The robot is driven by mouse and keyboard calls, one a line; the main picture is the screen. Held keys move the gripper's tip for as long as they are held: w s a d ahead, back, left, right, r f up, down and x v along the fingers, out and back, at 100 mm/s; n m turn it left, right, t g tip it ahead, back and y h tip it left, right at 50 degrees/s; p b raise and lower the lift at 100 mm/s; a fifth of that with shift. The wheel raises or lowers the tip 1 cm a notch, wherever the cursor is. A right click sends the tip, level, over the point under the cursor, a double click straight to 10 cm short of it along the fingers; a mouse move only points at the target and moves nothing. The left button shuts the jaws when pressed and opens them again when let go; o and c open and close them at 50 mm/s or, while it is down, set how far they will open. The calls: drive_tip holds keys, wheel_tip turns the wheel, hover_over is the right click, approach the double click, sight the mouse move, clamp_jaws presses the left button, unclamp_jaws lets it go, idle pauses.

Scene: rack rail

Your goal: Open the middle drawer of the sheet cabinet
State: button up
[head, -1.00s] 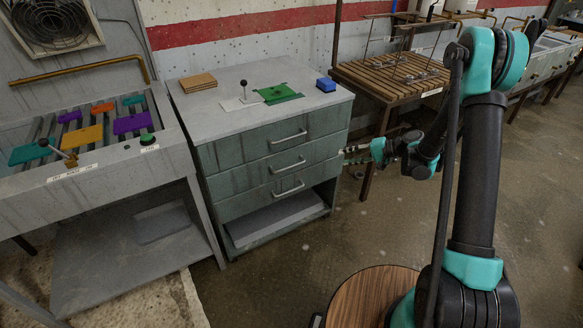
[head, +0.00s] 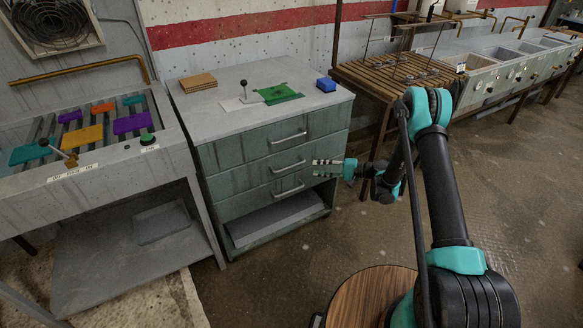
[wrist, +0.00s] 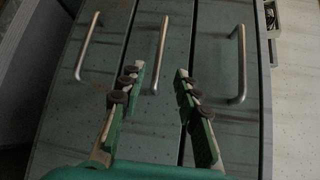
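The grey-green sheet cabinet (head: 240,180) has three stacked drawers with bar handles, and all look shut. The middle drawer's handle (head: 288,167) is clear in the head view; the handle also shows in the wrist view (wrist: 161,50), between the other two. My gripper (head: 314,168) is in front of the cabinet's right part, just right of the middle handle in the picture. In the wrist view my gripper (wrist: 160,70) is open and empty. Its fingertips point toward the middle handle, one to each side of its line. I see no contact with the handle.
The cabinet top holds a brown stack (head: 198,82), a green sheet (head: 277,93), a black-knobbed lever and a blue block (head: 326,84). An open shelf (head: 275,222) lies below the drawers. A grey bench (head: 80,190) stands left, a slatted table (head: 390,78) right.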

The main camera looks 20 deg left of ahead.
sight(294, 166)
drive_tip(key=a, duration=0.4)
drive_tip(key=a+f, duration=0.1)
drive_tip(key=a, duration=0.3)
drive_tip(key=s+a, duration=0.1)
drive_tip(key=a, duration=0.3)
drive_tip(key=shift+a+f, duration=0.1)
drive_tip(key=shift+f, duration=0.25)
clamp_jaws()
